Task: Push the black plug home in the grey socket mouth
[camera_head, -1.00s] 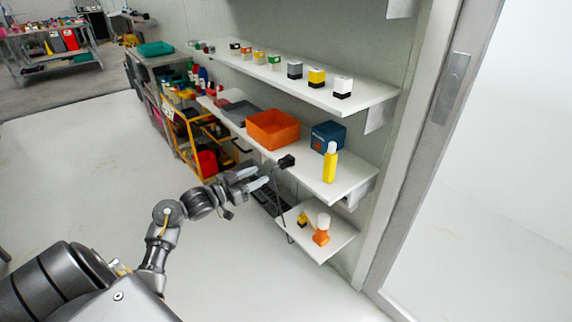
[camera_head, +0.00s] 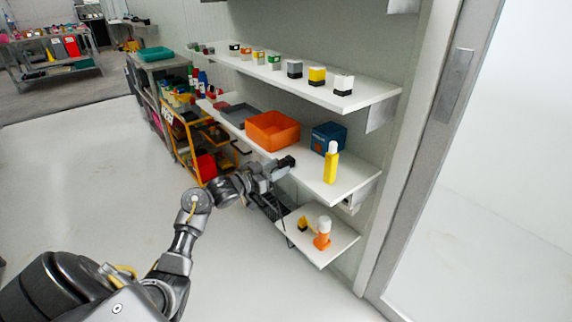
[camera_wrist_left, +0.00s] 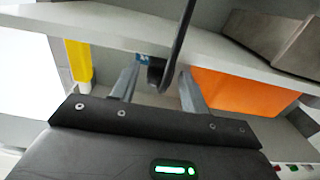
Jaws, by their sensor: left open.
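The black plug (camera_head: 287,161) is at the front edge of the middle shelf. A dark cable seems to hang below it. My left gripper (camera_head: 272,171) is right at the plug, from the left. In the left wrist view the plug (camera_wrist_left: 157,72) with its dark cable lies between the two open fingers of my left gripper (camera_wrist_left: 158,88), with gaps on both sides. I cannot make out a grey socket mouth for certain. A small pale grey box (camera_head: 351,204) shows under the right end of the middle shelf. My right gripper is not in view.
The middle shelf holds an orange bin (camera_head: 273,131), a blue box (camera_head: 327,136) and a yellow bottle (camera_head: 331,166). The lower shelf (camera_head: 322,250) holds an orange-and-white bottle (camera_head: 323,232). Small blocks line the upper shelf (camera_head: 372,95). The floor at left is clear.

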